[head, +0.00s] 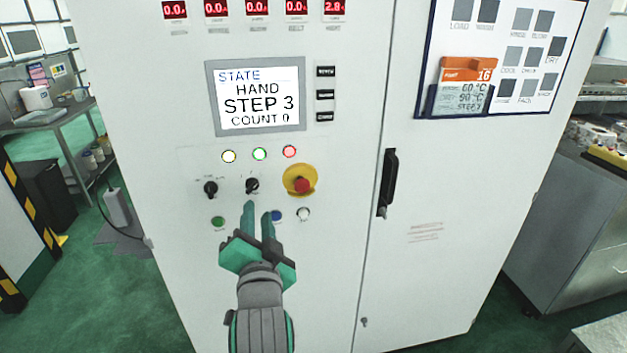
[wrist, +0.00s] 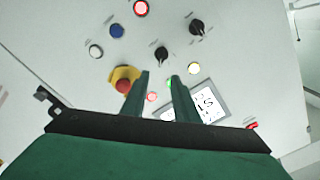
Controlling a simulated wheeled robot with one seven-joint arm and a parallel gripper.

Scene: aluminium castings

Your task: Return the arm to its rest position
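My gripper (head: 258,208) is in front of the lower control panel of a white cabinet (head: 340,90), below the selector knobs. Its two fingers are apart with nothing between them; the wrist view also shows the empty gap (wrist: 159,76). In the head view the gripper covers part of the button row, between a green button (head: 218,221) and a blue button (head: 277,215). I cannot tell how far the fingertips are from the panel.
Two black knobs (head: 252,185), a red emergency stop (head: 302,186) on yellow and a white button (head: 303,214) surround the gripper. The screen (head: 258,97) reads HAND, STEP 3, COUNT 0. A black door handle (head: 388,182) sticks out at right. A metal cabinet (head: 580,220) stands far right.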

